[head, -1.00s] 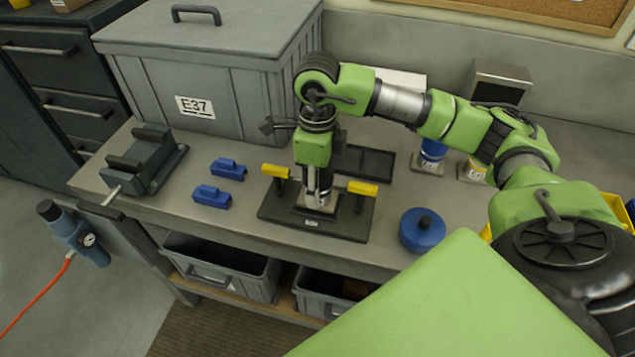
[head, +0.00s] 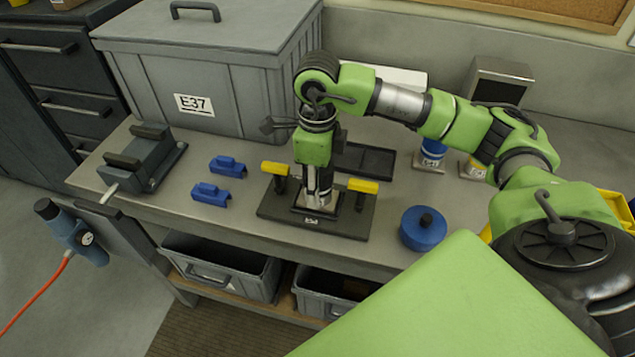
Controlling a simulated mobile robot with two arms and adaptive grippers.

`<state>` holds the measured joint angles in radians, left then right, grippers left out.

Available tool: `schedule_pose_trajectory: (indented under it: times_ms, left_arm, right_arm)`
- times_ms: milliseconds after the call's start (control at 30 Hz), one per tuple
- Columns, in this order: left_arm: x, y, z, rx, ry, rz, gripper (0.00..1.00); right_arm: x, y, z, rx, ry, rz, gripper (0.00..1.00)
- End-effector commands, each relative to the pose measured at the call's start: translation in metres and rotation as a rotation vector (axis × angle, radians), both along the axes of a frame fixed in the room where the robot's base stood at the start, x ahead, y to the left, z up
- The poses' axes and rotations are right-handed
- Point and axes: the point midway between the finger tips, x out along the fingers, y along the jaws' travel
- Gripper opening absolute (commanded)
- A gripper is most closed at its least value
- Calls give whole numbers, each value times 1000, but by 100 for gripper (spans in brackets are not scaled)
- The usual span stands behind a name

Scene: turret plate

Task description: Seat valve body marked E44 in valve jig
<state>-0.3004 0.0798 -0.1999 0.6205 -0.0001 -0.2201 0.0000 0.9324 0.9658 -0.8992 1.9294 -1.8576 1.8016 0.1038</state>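The valve jig (head: 345,222) is a dark plate on the bench with two upright clamps topped by yellow handles, one (head: 275,168) left and one (head: 363,186) right. My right gripper (head: 318,190) points straight down between the clamps. It appears shut on a valve body (head: 312,203), of which a pale metal, square base shows low at the jig's middle. The gripper hides most of the body, and its marking cannot be read. I cannot tell whether the base is fully down. Two more valve bodies, one blue-banded (head: 432,153) and one yellow-banded (head: 475,169), stand behind right. My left gripper is not in view.
Two blue blocks (head: 211,194) and a dark vise (head: 143,158) are left of the jig. A grey bin marked E37 (head: 225,100) stands behind. A blue round knobbed part (head: 423,229) sits right, near the front edge. A dark tray (head: 365,160) lies behind the jig.

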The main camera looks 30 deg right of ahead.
Motion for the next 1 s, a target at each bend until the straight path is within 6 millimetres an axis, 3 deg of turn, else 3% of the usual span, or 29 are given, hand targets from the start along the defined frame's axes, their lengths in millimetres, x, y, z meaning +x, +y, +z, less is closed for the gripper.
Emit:
schedule_pose_trajectory:
  times_ms: [1000]
  left_arm:
    - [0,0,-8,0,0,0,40]
  right_arm:
    - [1,0,-5,1,-3,0,0]
